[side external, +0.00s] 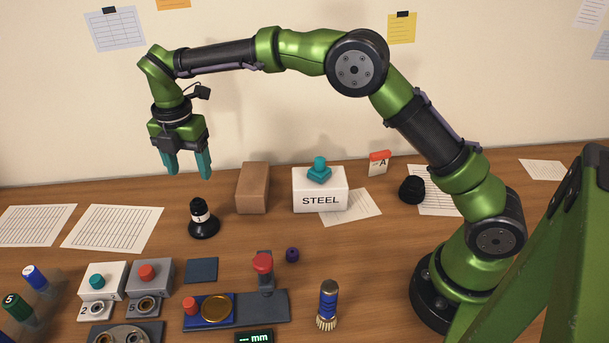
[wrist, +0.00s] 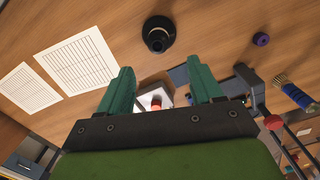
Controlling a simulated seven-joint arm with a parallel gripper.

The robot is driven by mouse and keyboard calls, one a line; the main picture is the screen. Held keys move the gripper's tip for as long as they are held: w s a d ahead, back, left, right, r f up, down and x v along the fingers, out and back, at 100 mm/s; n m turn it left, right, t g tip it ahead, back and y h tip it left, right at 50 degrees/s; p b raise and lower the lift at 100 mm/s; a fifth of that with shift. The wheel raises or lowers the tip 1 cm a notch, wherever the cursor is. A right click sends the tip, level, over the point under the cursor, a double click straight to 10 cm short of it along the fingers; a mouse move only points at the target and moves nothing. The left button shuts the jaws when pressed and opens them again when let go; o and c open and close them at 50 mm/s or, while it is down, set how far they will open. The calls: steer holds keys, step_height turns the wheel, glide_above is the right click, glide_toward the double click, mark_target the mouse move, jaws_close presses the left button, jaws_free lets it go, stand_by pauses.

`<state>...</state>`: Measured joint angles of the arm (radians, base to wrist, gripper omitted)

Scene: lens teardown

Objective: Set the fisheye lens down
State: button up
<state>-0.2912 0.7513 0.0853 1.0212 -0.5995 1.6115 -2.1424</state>
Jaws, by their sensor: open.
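A black, flared object with a white band marked 1 (side external: 203,218) stands upright on the wooden table, wide end down. I take it to be the fisheye lens, though no name shows on it. In the wrist view it is a dark round shape (wrist: 158,35) at the top, beyond my fingertips. My gripper (side external: 188,172) hangs in the air above and slightly left of it in the side view, fingers pointing down. The teal fingers are apart with nothing between them; they also show in the wrist view (wrist: 160,75). The gripper and the black object do not touch.
A brown block (side external: 252,188) and a white STEEL block (side external: 320,191) stand to the right. Button boxes (side external: 100,282) and a fixture with a red knob (side external: 262,264) are in front. A brush (side external: 327,304) stands at front right. Paper sheets (side external: 112,228) lie left.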

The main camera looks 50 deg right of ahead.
steer(key=s+d+r+m+t+y, duration=0.2)
steer(key=s+d+r+m+t, duration=0.1)
steer(key=s+d+r+m, duration=0.7)
steer(key=s+d+m+t, duration=0.1)
steer(key=s+m, duration=0.7)
steer(key=s, duration=0.1)
steer(key=s+d+f+m+t, duration=0.1)
steer(key=s+d+m+t, duration=0.1)
steer(key=s+m, duration=0.7)
steer(key=shift+s+d+f+m+t+y, duration=0.15)
steer(key=shift+d+f+m+t+y, duration=0.15)
